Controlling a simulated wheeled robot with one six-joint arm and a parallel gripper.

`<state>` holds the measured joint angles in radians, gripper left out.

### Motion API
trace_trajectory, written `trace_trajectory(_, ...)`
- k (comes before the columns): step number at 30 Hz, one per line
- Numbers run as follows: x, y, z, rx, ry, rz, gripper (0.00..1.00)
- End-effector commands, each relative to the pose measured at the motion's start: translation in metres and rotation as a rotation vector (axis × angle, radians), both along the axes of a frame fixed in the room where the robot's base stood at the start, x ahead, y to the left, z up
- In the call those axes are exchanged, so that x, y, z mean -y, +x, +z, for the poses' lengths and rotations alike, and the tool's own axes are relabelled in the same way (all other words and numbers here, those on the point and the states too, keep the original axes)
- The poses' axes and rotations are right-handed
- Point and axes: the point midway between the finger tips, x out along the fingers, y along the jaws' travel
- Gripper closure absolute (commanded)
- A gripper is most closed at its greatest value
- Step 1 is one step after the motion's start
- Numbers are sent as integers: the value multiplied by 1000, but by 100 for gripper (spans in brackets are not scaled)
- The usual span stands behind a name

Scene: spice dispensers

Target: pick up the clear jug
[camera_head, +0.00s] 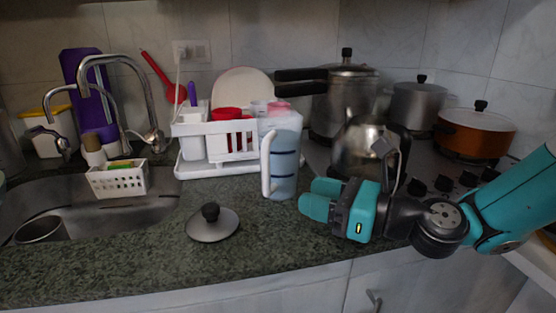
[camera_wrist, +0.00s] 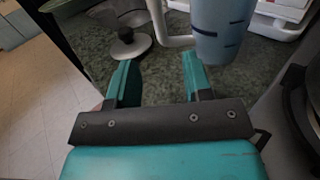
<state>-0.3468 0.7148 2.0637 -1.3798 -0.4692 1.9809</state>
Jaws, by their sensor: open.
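The clear jug (camera_head: 284,150) is tall and bluish with dark bands and a white handle on its left side. It stands upright on the counter in front of the white dish rack. In the wrist view the jug's lower part (camera_wrist: 222,30) shows at the top, ahead of the right finger, with the handle to its left. My gripper (camera_head: 318,199) is just in front and to the right of the jug, low over the counter. In the wrist view my gripper (camera_wrist: 158,80) is open, with nothing between its fingers. The jug's top is out of the wrist view.
A pan lid (camera_head: 212,224) lies on the counter to the left of the jug. The dish rack (camera_head: 215,165) stands behind it. A kettle (camera_head: 362,148) and pots (camera_head: 474,130) are on the stove at right. The sink (camera_head: 85,210) is at left.

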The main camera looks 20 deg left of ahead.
Motion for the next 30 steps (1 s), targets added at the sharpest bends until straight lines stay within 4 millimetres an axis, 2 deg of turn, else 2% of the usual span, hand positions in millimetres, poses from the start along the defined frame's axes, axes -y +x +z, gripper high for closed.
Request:
trace_trajectory(3,-29,3,0,3,0,4,54)
trace_trajectory(7,-51,7,-1,2,-1,3,54)
trace_trajectory(14,-68,10,-2,1,-1,1,54)
trace_trajectory(24,-113,17,-6,3,-1,1,54)
trace_trajectory(30,-117,18,-7,2,-2,-1,54)
